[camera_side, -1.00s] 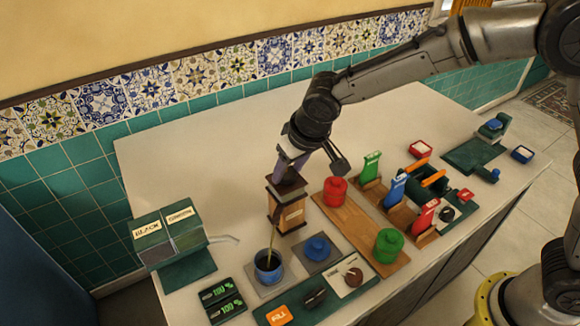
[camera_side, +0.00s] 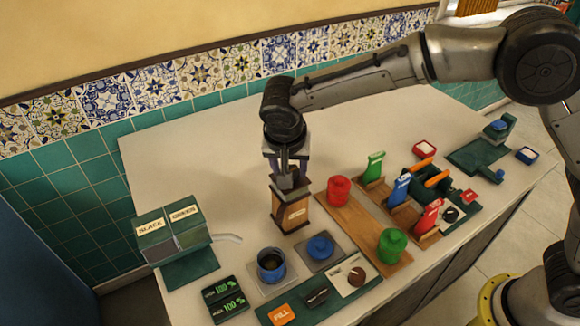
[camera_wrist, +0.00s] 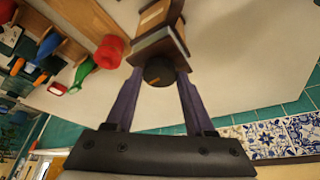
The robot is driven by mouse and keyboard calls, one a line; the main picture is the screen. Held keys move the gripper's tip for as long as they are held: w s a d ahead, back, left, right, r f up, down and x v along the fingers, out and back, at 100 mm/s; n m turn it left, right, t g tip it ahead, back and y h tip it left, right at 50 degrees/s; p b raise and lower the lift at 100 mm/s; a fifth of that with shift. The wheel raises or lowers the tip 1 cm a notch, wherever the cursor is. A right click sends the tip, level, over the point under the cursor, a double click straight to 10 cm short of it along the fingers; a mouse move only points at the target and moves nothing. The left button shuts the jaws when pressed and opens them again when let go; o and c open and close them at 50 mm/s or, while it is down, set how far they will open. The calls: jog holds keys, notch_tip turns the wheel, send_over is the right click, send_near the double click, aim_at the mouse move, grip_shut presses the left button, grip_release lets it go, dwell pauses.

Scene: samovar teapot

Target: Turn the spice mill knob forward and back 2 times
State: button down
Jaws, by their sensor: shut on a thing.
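The spice mill is a wooden box (camera_side: 292,212) with a dark top and base and a pale label, upright on the counter. In the wrist view its body (camera_wrist: 158,18) is at the top, with the round black knob (camera_wrist: 158,73) nearer to me. My gripper (camera_side: 285,184) is directly above the mill, pointing down. In the wrist view the purple fingers of my gripper (camera_wrist: 159,80) are on both sides of the knob, shut on it. In the side view the gripper hides the knob.
A blue pot (camera_side: 271,263) stands in front of the mill, and a blue lidded jar (camera_side: 319,248) right of it. A red jar (camera_side: 338,189) stands close on the right. A green dispenser (camera_side: 168,240) is at the left. The counter behind is clear.

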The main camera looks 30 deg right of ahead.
dwell(0.4)
jog(key=shift+c, duration=1.3)
grip_release()
jog(key=v, duration=1.4)
jog(key=shift+a+f, duration=0.1)
